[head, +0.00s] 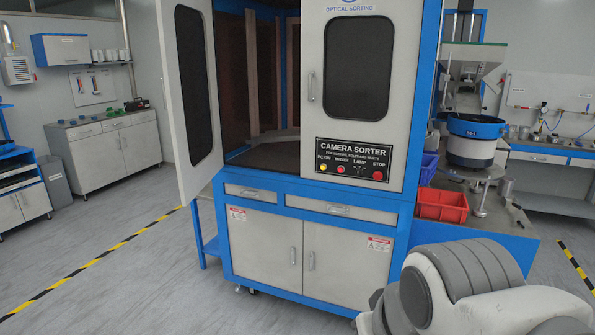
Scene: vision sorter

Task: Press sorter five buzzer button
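The camera sorter (349,210) is a blue and white cabinet in the middle of the head view. Its black control panel (330,149) is on the right upper door, under a dark window. The buzzer button (340,169) is small and red, second from the left, under the label "BUZZER". A yellow PC ON button (323,168) is to its left. The lamp switch (359,170) and the larger red stop button (378,175) are to its right. No number five is readable on the sorter. My white and grey arm shows at the lower right, apart from the panel; my gripper is out of view.
The left upper door (195,140) stands open toward me. A red bin (441,207) and a blue bowl feeder (476,127) stand to the right. Open grey floor (140,285) lies front left, with a yellow-black stripe (95,262).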

